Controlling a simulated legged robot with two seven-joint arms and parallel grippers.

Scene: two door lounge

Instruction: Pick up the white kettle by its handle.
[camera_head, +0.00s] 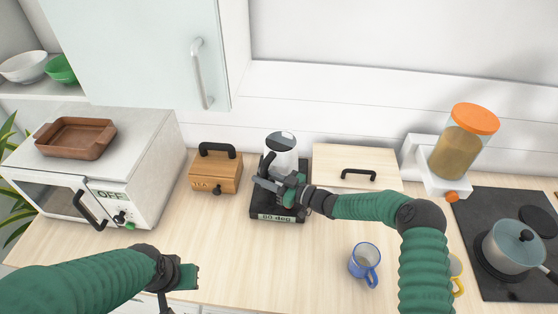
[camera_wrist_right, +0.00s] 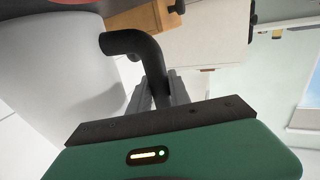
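The white kettle (camera_head: 282,152) has a dark lid area and a black handle (camera_head: 267,162). It stands upright on a black base with a "60 deg" display (camera_head: 279,217). My right gripper (camera_head: 270,184) is at the kettle's front. In the right wrist view the black handle (camera_wrist_right: 151,62) runs down between the two grey fingers, which sit close on both sides of it and look shut on it. The kettle's white body (camera_wrist_right: 65,65) fills the left of that view. My left gripper (camera_head: 189,277) is low over the counter's front, away from the kettle; its finger opening is unclear.
A wooden bread box (camera_head: 215,175) stands left of the kettle, a pale wooden box (camera_head: 335,158) to the right. A blue mug (camera_head: 364,262) is on the counter (camera_head: 240,255). A white microwave (camera_head: 125,160) is at left, a hob with a pot (camera_head: 515,246) at right.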

